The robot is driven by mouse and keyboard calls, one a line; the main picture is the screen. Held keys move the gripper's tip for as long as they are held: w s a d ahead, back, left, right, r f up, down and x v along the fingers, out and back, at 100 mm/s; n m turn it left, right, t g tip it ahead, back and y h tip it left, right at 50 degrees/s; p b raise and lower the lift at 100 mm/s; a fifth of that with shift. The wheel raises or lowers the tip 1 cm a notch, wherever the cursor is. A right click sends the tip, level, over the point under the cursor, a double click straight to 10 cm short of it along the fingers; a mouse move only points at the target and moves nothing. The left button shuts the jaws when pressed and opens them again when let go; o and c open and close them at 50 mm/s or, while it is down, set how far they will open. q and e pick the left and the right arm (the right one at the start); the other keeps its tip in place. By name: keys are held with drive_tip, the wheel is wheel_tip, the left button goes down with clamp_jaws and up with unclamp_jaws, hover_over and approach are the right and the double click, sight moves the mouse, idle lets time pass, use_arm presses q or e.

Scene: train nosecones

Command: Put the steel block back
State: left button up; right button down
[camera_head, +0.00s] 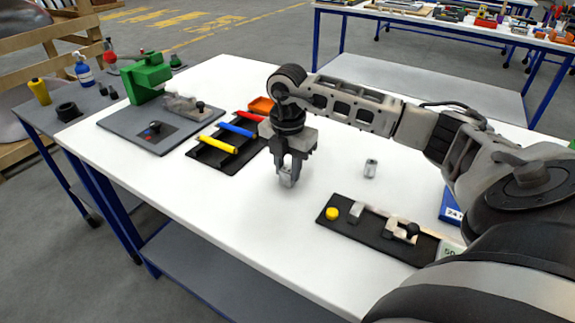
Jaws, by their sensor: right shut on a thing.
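My right gripper (290,178) points down over the middle of the white table, right of the black tray with coloured rods. It is shut on a small grey steel block (286,177), partly hidden between the fingers. I cannot tell whether the block touches the table. A black fixture board (375,243) lies at the front right, with a yellow button, a light metal block and a clamp with a black knob on it. A small metal cylinder (370,168) stands alone on the table, right of the gripper. My left gripper is not in view.
The black tray (222,168) holds yellow, blue and red rods. A green device (146,78) stands on a grey board (130,117) at the left. The white table (240,222) is clear in front of the gripper.

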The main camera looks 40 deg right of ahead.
sight(288, 169)
drive_tip(key=shift+f, duration=0.15)
drive_tip(key=c, duration=1.1)
unclamp_jaws()
wheel_tip(288, 169, up, 12)
drive_tip(key=shift+r+b, duration=0.25)
drive_tip(key=shift+b, duration=0.05)
drive_tip(key=shift+f, duration=0.1)
